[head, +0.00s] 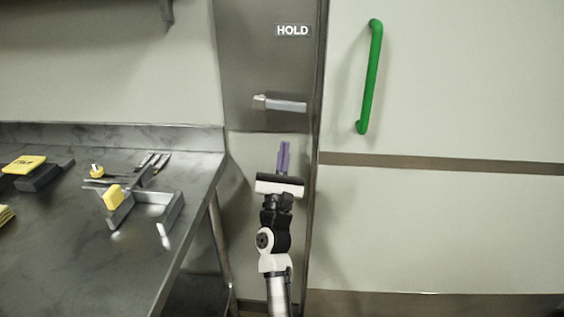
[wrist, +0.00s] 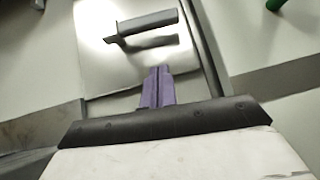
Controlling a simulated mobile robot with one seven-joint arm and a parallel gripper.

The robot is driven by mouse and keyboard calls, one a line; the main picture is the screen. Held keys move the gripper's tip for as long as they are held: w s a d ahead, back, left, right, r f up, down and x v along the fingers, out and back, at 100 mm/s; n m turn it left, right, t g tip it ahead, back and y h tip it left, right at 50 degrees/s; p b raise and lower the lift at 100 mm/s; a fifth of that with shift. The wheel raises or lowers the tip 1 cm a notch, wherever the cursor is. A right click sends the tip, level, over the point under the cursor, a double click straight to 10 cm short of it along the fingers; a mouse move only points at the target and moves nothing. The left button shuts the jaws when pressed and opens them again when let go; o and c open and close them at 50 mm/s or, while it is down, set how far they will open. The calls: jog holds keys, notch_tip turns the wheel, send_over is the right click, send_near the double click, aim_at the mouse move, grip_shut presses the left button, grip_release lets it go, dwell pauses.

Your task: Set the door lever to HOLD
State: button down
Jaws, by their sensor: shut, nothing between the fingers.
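The door lever (head: 284,103) is a grey metal handle on a steel panel, lying nearly level and pointing right. A white HOLD label (head: 293,30) is on the panel above it. The lever also shows in the wrist view (wrist: 147,24), ahead of my gripper, with its shadow below it. My gripper (head: 284,145) has purple fingers pressed together, with nothing between them. In the head view the fingertips appear just below the lever, with a visible gap. The fingers also show in the wrist view (wrist: 158,72), apart from the lever.
A long green handle (head: 370,78) is on the pale wall panel at right. A steel table (head: 60,245) at left carries a grey tray (head: 120,215), tools and yellow items. Its right edge is close to my arm. Space around the lever looks clear.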

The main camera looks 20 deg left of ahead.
aim_at(280, 105)
jog(key=r+p, duration=0.1)
jog(key=w+r, duration=0.1)
jog(key=r, duration=0.1)
jog(key=w+r+p, duration=0.1)
jog(key=r, duration=0.1)
jog(key=shift+w+a+r+p, duration=0.2)
jog(key=shift+p, duration=0.15)
jog(key=shift+d+r+p, duration=0.1)
jog(key=shift+r+p, duration=0.2)
jog(key=shift+r, duration=0.2)
jog(key=shift+d+n+y+b, duration=0.15)
jog(key=shift+n+y+b, duration=0.45)
jog(key=shift+y+b, duration=0.1)
